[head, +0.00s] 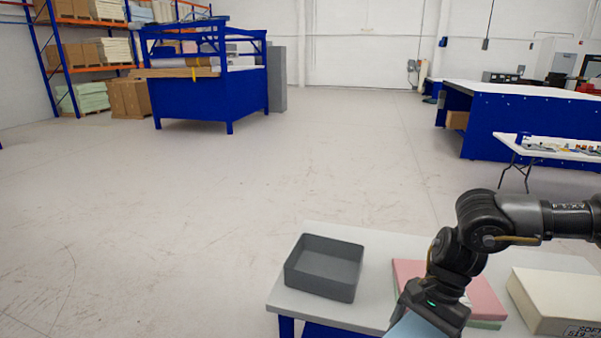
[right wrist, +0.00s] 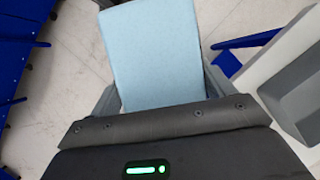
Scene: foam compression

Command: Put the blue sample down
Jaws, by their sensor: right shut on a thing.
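The blue sample (right wrist: 157,60) is a flat light-blue foam block held in my right gripper (right wrist: 165,95), with one finger on each side of it. In the head view a piece of the blue sample (head: 415,327) shows at the bottom edge, below my right gripper (head: 434,300). It is in front of the table's near edge, and how high it is held cannot be told. Much of it is cut off in the head view. My left gripper is not in view.
A grey table (head: 375,300) bears an empty dark grey tray (head: 325,267), a pink sample on a green one (head: 482,298) and a cream block with lettering (head: 555,300). Bare tabletop lies between the tray and the pink sample. Open floor lies left.

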